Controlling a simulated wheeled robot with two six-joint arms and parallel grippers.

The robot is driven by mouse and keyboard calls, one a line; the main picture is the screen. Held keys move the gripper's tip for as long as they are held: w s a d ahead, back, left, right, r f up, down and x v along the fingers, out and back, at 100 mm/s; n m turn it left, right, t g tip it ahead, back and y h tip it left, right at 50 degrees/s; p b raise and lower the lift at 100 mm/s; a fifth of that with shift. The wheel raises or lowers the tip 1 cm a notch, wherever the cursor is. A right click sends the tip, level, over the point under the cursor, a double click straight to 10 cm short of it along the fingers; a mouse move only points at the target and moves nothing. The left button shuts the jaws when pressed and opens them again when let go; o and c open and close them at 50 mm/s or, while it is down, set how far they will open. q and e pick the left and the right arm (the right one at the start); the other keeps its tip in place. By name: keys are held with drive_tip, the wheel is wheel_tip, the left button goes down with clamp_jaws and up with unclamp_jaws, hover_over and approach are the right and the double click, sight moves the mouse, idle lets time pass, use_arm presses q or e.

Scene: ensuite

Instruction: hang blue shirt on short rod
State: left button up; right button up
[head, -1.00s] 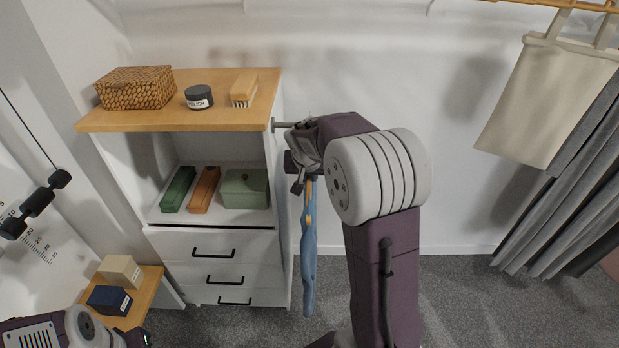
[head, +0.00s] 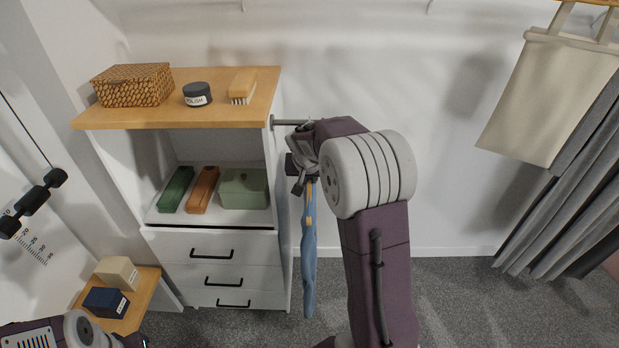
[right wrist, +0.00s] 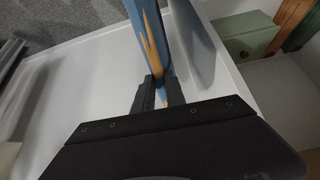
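The blue shirt (head: 309,260) hangs edge-on below my right gripper (head: 301,183), beside the white cabinet's right side. The gripper is shut on it near the top, around its orange-brown hanger (right wrist: 150,45); the shirt also shows in the right wrist view (right wrist: 143,12) between the dark fingers (right wrist: 158,93). The short grey rod (head: 289,122) sticks out to the right from the cabinet side, just under the wooden top. Its outer end is hidden behind my right wrist, so whether the hanger touches it cannot be seen. My left arm shows at the bottom left; its fingers cannot be made out.
The wooden cabinet top (head: 180,114) holds a woven box (head: 132,86), a polish tin (head: 197,95) and a brush (head: 242,86). A beige bag (head: 548,98) and grey curtain (head: 565,190) hang at right. The wall and carpet between them and my right arm are clear.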

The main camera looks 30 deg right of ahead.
drive_tip(key=o, duration=0.4)
drive_tip(key=v, duration=0.9)
drive_tip(key=shift+a, duration=0.1)
drive_tip(key=s+a+f+n+g+y, duration=0.1)
drive_tip(key=s+a+f+n, duration=0.1)
drive_tip(key=s+a+f, duration=0.2)
drive_tip(key=s+a+f+n+g+y, duration=0.1)
drive_tip(key=s+a+f+n, duration=0.1)
drive_tip(key=s+a+f, duration=0.3)
drive_tip(key=s+a+f+n+g+y, duration=0.1)
drive_tip(key=s+a+f, duration=0.3)
drive_tip(key=s+f, duration=0.4)
drive_tip(key=shift+s+a+f+n+g+y, duration=0.2)
drive_tip(key=shift+s+n+g, duration=0.15)
drive_tip(key=shift+s, duration=0.2)
drive_tip(key=shift+s+a+f+n+g+y, duration=0.1)
drive_tip(key=shift+s+f+n+g+y, duration=0.15)
drive_tip(key=shift+s+n, duration=0.25)
